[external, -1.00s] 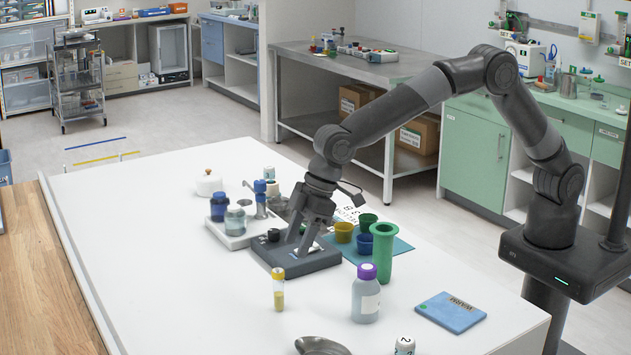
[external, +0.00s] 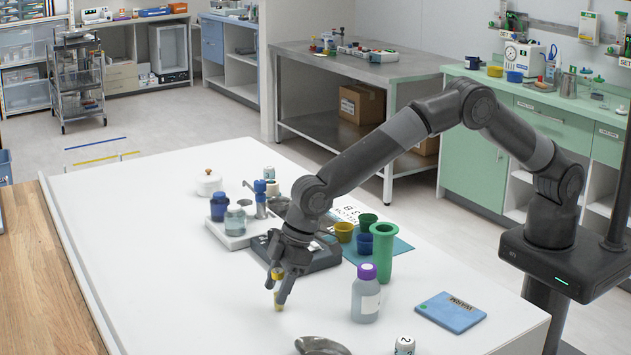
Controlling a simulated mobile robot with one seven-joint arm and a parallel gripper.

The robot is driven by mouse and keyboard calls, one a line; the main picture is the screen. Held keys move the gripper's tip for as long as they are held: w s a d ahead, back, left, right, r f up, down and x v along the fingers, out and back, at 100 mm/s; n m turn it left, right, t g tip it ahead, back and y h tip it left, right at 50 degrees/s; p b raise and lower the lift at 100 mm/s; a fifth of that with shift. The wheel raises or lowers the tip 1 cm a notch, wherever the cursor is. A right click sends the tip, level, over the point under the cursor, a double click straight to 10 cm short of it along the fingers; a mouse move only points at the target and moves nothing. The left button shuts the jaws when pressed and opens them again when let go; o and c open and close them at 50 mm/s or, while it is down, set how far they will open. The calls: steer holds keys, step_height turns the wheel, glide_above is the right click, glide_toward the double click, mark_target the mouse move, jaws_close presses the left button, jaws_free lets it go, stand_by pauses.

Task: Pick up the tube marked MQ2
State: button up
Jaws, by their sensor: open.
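A small clear tube with a yellow cap and yellow contents (external: 278,307) stands upright on the white table, left of the middle of its front part. Its marking is too small to read, so I cannot tell whether it says MQ2. My gripper (external: 276,288) points down at this tube, with its fingers open around or just in front of it. The fingers partly hide the tube, and I cannot tell whether they touch it.
A dark grey device (external: 322,258) stands just behind my gripper. A purple-capped bottle (external: 366,300) and a tall green cylinder (external: 383,255) stand to the right. A grey metal dish (external: 322,346) lies in front. The white table (external: 170,275) is clear to the left.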

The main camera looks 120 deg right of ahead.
steer(key=shift+c, duration=0.2)
steer(key=c, duration=1)
